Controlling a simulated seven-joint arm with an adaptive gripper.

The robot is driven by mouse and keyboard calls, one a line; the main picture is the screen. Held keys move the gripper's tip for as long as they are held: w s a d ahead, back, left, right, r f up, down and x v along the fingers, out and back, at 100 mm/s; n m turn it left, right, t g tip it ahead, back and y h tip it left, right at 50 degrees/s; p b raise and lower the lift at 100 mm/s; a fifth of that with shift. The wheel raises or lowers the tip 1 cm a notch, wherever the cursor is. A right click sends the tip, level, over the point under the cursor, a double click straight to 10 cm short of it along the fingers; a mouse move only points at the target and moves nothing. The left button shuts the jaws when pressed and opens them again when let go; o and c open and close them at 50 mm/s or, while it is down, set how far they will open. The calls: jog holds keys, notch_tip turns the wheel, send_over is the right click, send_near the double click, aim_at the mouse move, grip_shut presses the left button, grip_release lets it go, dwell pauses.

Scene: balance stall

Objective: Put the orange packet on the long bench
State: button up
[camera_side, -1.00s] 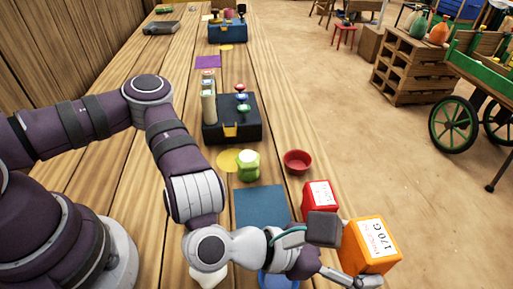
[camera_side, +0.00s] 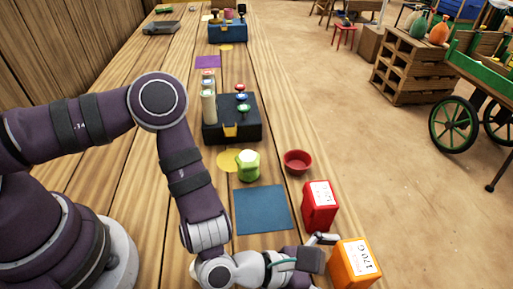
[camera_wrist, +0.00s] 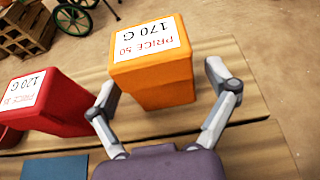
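The orange packet (camera_side: 355,266), with a white label reading 170 G, stands upright on the long bench (camera_side: 290,222) near its right edge. In the wrist view, the orange packet (camera_wrist: 155,75) is between the two fingers of my gripper (camera_wrist: 160,82). The fingers are spread, with a clear gap at the right finger; the left finger is close to the packet, and contact there is unclear. In the side view, my gripper (camera_side: 318,258) is low beside the packet, and one finger is hidden.
A red packet (camera_side: 320,206) stands just beyond the orange one; it also shows in the wrist view (camera_wrist: 48,95). A dark scale (camera_side: 231,118) stands behind.

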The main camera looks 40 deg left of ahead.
jog(key=shift+s+r, duration=0.1)
jog(key=v, duration=1.1)
jog(key=shift+s+a, duration=0.2)
jog(key=shift+a, duration=0.05)
jog(key=shift+w+r+m, duration=0.15)
jog(key=shift+r+m, duration=0.05)
jog(key=shift+m, duration=0.4)
jog(key=w+m, duration=0.1)
jog(key=m, duration=0.1)
jog(key=w+m+g, duration=0.1)
jog(key=m, duration=0.2)
jog(key=w+r+m, duration=0.1)
jog(key=m, duration=0.1)
jog(key=shift+w+a+r+m, duration=0.1)
jog(key=shift+a+m, duration=0.15)
jog(key=shift+m, duration=0.05)
jog(key=w+a+r+m+y, duration=0.5)
jog(key=a+m, duration=0.5)
jog(key=m, duration=0.1)
jog(key=s+a+r+m+g+y, duration=0.2)
jog(key=s+a+r+m+y, duration=0.2)
jog(key=a, duration=0.9)
jog(key=s+r+m, duration=0.3)
jog(key=s+r, duration=0.1)
jog(key=shift+s+g, duration=0.2)
jog(key=shift+g, duration=0.2)
